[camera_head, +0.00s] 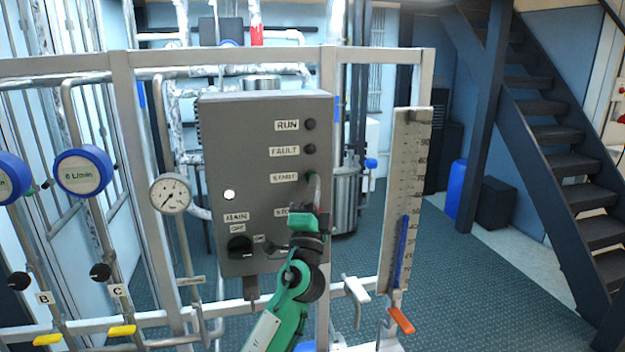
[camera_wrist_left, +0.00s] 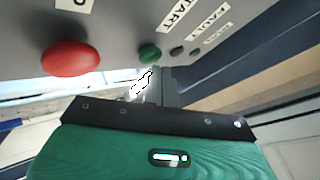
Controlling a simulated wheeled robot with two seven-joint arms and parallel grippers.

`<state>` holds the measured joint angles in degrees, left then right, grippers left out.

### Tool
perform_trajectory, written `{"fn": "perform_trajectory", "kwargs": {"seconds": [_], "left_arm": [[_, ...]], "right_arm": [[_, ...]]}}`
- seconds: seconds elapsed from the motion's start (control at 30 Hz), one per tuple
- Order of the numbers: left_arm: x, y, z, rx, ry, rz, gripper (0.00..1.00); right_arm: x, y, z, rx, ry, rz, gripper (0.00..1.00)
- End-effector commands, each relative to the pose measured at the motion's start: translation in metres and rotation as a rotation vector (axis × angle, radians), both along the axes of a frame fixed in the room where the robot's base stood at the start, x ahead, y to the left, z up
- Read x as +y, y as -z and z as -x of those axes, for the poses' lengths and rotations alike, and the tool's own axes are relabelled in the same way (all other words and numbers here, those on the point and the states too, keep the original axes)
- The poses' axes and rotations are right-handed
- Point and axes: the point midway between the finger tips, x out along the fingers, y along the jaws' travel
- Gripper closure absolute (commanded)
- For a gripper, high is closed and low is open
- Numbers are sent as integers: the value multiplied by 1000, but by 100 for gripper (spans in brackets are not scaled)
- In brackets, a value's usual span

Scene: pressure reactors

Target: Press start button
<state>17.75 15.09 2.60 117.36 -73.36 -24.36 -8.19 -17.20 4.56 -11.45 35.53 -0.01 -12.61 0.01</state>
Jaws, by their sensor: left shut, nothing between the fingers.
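The grey control box (camera_head: 262,180) carries labels RUN, FAULT and START, with a partly hidden one below. The green start button (camera_head: 311,176) sits beside the START label (camera_head: 285,178). My left gripper (camera_head: 318,184) is shut and empty, its tips just at the start button. In the left wrist view the green button (camera_wrist_left: 150,53) is right by the fingertips (camera_wrist_left: 152,80); I cannot tell whether they touch. A red button (camera_wrist_left: 70,58) is farther left there; my gripper hides it in the head view. My right gripper is not in view.
A black rotary knob (camera_head: 240,246) is low on the box. A round gauge (camera_head: 170,194) is left of it. A scale plate (camera_head: 408,190) with a blue column stands to the right. Metal frame bars (camera_head: 326,80) run behind the box. Open floor (camera_head: 480,280) lies right.

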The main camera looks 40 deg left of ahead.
Motion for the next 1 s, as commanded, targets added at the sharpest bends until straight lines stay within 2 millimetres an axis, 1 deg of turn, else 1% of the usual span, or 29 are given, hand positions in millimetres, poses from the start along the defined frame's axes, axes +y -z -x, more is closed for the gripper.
{"fn": "perform_trajectory", "kwargs": {"seconds": [1.0], "left_arm": [[8, 0, -6, -1, -2, 0, 100]], "right_arm": [[0, 5, 0, 0, 0, 0, 100]]}}
